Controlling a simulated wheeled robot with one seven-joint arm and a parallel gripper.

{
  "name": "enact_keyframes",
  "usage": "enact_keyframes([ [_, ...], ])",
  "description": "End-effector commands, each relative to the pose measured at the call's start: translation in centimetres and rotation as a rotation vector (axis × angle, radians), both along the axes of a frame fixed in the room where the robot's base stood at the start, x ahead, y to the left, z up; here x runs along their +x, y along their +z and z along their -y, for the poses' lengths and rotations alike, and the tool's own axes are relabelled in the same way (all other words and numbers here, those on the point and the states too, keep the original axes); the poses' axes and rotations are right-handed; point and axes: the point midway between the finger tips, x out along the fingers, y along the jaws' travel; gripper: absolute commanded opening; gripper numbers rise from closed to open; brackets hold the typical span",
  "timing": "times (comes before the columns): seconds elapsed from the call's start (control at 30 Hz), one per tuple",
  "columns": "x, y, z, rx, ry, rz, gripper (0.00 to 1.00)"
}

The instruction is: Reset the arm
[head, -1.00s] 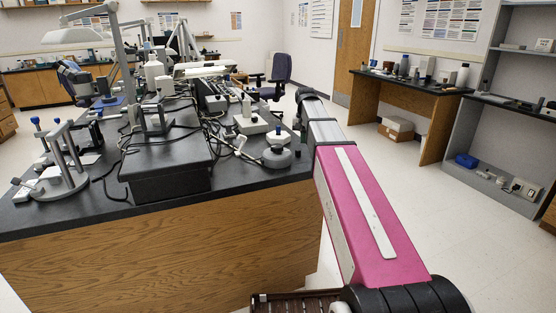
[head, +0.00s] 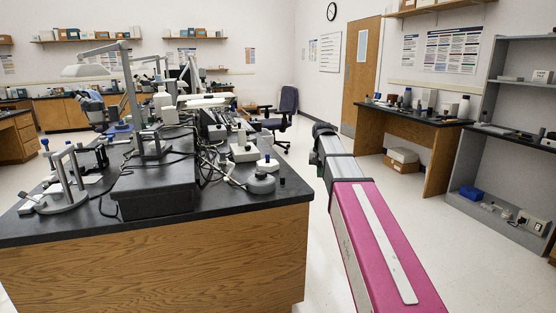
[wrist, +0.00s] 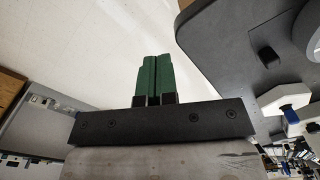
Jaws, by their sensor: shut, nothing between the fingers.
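My gripper (wrist: 154,80) shows in the wrist view, with its two green fingers side by side and touching. It is shut and empty.
The black-topped lab bench (head: 230,212) is crowded with stands, cables and instruments. A dark office chair (head: 287,108) stands behind it. A wooden desk (head: 424,120) and grey shelves (head: 487,150) line the right wall. The floor (head: 400,210) between bench and shelves is clear.

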Motion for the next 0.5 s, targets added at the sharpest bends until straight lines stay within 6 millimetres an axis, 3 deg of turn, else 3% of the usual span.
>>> enact_keyframes([
  [0.27, -1.6, -3.1, 0.1, 0.000, 0.016, -0.001, 0.00],
  [0.5, -3.9, -7.0, 0.3, 0.000, 0.036, -0.003, 0.00],
])
